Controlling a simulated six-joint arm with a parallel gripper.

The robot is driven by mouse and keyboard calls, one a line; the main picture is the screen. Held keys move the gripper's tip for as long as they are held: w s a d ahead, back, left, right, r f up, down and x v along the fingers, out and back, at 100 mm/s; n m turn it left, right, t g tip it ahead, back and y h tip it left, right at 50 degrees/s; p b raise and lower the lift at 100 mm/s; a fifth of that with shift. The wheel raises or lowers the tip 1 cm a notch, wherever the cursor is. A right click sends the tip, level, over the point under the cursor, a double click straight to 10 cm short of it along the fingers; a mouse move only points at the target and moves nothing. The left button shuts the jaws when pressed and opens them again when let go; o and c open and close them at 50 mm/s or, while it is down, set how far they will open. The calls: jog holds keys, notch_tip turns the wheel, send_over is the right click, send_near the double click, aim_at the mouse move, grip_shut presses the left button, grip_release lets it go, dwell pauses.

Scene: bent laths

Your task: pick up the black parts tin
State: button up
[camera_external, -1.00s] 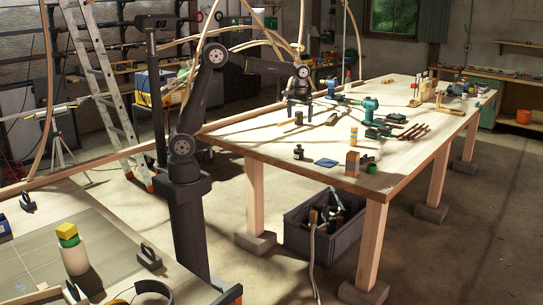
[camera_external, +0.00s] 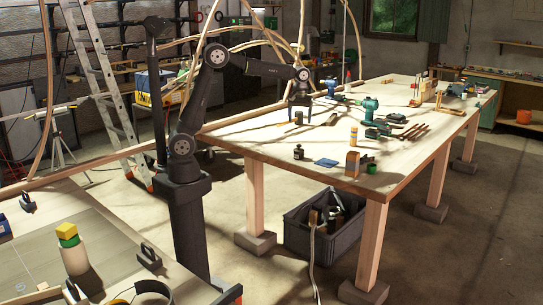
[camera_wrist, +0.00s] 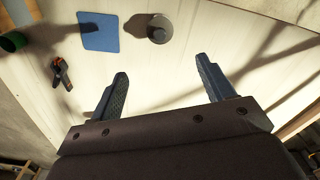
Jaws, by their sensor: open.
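The black parts tin (camera_external: 298,153) is a small dark round container standing on the wooden workbench, left of a flat blue square (camera_external: 326,162). In the wrist view the tin (camera_wrist: 160,29) shows from above as a grey round shape near the top, right of the blue square (camera_wrist: 99,31). My gripper (camera_external: 301,117) is over the bench, above and behind the tin in the external view. In the wrist view my gripper (camera_wrist: 162,67) has its two fingers wide apart. The tin lies beyond the fingertips, with nothing between the fingers.
A wooden block (camera_external: 352,162) and a green cup (camera_external: 371,168) stand near the bench's front corner. A small clamp-like tool (camera_wrist: 61,74) lies at left in the wrist view. Power tools (camera_external: 367,108) lie farther back. The bench around the tin is mostly clear.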

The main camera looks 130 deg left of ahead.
aim_at(299, 148)
jog(key=shift+n, duration=0.4)
notch_tip(299, 148, down, 18)
jog(key=shift+r, duration=0.15)
jog(key=c, duration=1.3)
